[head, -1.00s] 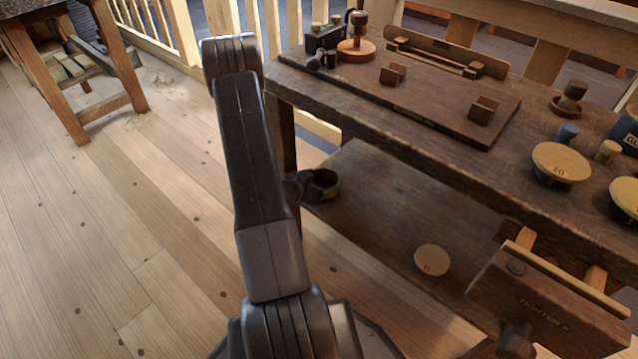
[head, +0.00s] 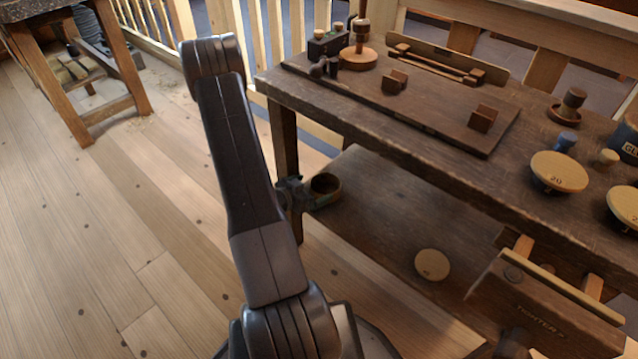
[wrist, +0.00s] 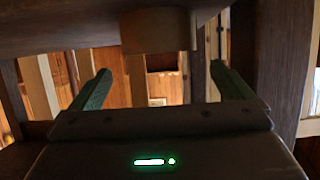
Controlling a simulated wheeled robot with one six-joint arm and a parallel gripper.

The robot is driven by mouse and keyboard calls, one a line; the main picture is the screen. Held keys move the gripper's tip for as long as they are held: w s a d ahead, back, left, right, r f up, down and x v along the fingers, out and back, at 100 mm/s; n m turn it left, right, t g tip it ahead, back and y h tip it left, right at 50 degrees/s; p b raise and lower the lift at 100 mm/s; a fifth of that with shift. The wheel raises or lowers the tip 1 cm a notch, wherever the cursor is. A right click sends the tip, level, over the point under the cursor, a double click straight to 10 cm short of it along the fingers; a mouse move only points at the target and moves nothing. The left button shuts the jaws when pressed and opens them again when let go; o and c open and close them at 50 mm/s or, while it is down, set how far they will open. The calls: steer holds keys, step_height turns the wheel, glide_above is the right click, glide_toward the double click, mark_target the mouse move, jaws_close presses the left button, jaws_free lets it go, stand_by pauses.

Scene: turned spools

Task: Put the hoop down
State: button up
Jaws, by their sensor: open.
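The hoop (head: 325,185), a short brown ring with a dark hollow, rests on the left end of the bench's lower shelf (head: 385,225).
The bench top (head: 400,135) overhangs the shelf, and its front leg (head: 285,150) stands close to my gripper. A round wooden disc (head: 432,265) lies farther right on the shelf. A vise (head: 545,300) juts out at the right. The floor at left is open.

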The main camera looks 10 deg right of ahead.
steer(key=p+v, duration=0.1)
steer(key=v, duration=0.6)
steer(key=b+x, duration=0.1)
steer(key=x, duration=0.3)
steer(key=b+x, duration=0.1)
steer(key=x, duration=0.3)
steer(key=b+x, duration=0.1)
steer(key=x, duration=0.3)
steer(key=shift+s+f, duration=0.1)
steer(key=shift+f, duration=0.2)
step_height(320, 180, up, 3)
steer(key=shift+f+p, duration=0.25)
steer(key=shift+p, duration=0.35)
steer(key=shift+r, duration=0.7)
